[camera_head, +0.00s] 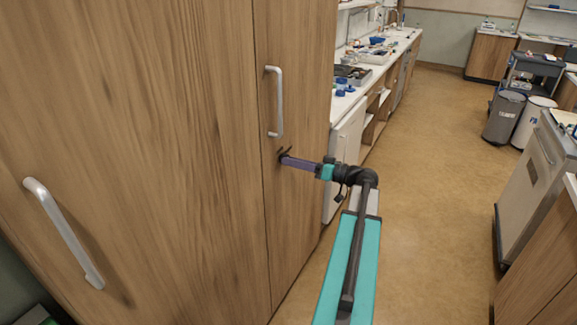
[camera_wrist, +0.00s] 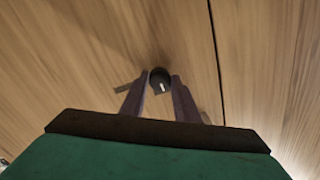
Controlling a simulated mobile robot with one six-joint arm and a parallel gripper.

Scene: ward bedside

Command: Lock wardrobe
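The wardrobe (camera_head: 150,130) is tall, wood-grained and shut, filling the left of the head view. It has two pale bar handles, one on the left door (camera_head: 63,232) and one on the narrower right door (camera_head: 275,102). A small round dark lock knob (camera_wrist: 160,80) with a light mark, close to upright, shows on the wood in the wrist view. My gripper (camera_wrist: 161,76) is open, its two fingers on either side of the knob; whether they touch it I cannot tell. In the head view my gripper (camera_head: 284,156) reaches the right door below its handle and hides the knob.
A dark door seam (camera_wrist: 215,60) runs just right of the knob. A long counter (camera_head: 385,60) with small items stands beyond the wardrobe. Grey and white bins (camera_head: 504,118) and a cabinet (camera_head: 540,165) stand at right. The floor (camera_head: 430,170) between is clear.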

